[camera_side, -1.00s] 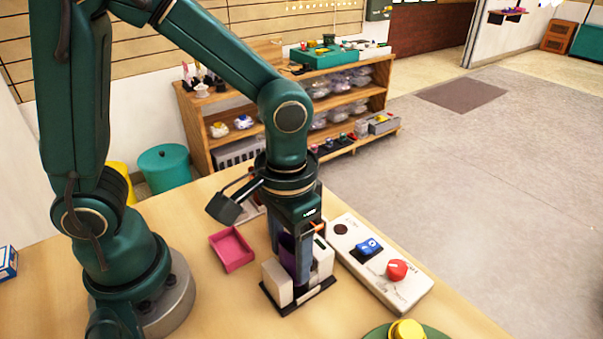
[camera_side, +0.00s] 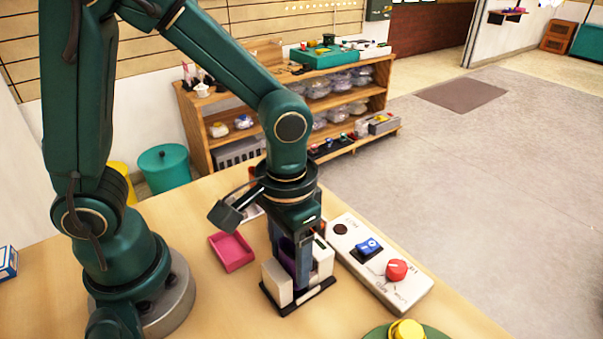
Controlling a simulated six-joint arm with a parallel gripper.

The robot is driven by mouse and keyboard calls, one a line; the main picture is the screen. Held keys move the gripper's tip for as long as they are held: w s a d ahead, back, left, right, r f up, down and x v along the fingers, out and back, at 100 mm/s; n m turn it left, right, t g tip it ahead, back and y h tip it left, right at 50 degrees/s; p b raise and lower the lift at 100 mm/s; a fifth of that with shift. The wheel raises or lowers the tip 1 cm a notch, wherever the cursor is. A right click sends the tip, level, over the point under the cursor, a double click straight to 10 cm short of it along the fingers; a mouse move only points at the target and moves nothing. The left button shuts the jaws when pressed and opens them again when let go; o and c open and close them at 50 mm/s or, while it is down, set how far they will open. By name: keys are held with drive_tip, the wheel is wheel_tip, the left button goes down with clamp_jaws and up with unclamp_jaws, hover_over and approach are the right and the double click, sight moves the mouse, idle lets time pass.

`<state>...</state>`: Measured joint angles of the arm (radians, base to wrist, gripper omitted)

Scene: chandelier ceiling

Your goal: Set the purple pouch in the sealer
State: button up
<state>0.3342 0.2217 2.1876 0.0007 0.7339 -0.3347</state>
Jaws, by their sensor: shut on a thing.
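The sealer stands on the table as a black base with white blocks (camera_side: 277,282) at its front left and right. My gripper (camera_side: 293,268) points straight down and is shut on the purple pouch (camera_side: 287,254). The pouch shows only as a narrow purple strip between the dark fingers. The fingers and pouch are down between the sealer's white blocks. The pouch's lower end is hidden by the fingers and the front block, so I cannot tell whether it touches the sealer's base.
A pink tray (camera_side: 231,251) lies left of the sealer. A white control panel (camera_side: 408,288) with a blue switch (camera_side: 367,248) and red knob (camera_side: 397,269) lies close on the right. A yellow button (camera_side: 407,330) sits at the front edge.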

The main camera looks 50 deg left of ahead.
drive_tip(key=shift+f, duration=0.55)
idle(0.9)
drive_tip(key=o, duration=1.4)
drive_tip(key=shift+o, duration=0.4)
drive_tip(key=shift+r, duration=3.75)
